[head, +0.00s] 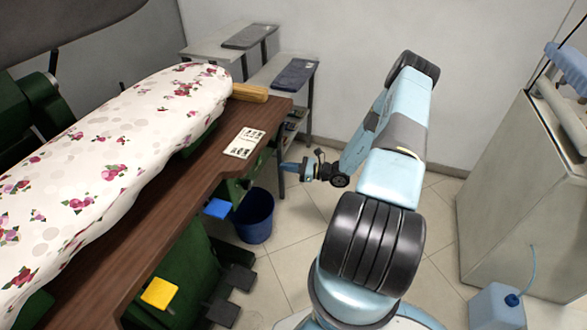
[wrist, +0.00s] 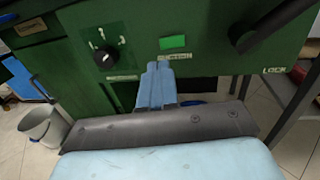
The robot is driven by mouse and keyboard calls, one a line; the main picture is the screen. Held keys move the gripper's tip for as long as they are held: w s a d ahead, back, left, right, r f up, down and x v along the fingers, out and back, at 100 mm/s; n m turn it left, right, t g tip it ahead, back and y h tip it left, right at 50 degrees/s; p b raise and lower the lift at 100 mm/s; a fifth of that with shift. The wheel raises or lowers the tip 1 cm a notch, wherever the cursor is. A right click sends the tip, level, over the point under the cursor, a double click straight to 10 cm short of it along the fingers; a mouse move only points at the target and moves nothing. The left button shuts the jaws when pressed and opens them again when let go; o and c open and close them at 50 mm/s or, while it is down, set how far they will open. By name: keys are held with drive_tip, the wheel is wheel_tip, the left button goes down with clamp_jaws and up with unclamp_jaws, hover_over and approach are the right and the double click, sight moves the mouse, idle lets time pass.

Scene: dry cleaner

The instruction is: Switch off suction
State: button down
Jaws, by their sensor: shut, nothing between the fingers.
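A green control panel (wrist: 215,25) fills the top of the wrist view. In the head view my gripper (head: 285,166) is beside the end of the brown table.
A floral-covered ironing board (head: 130,140) lies over the brown table (head: 150,225). A blue bucket (head: 254,217) and a yellow pedal (head: 159,293) are below. Grey shelves (head: 225,45) stand behind. A beige cabinet (head: 515,200) stands right, with tiled floor between.

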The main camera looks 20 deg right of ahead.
sight(258, 162)
drive_tip(key=x, duration=0.8)
drive_tip(key=shift+w+a, duration=0.25)
drive_tip(key=shift+a, duration=0.05)
drive_tip(key=shift+d, duration=0.1)
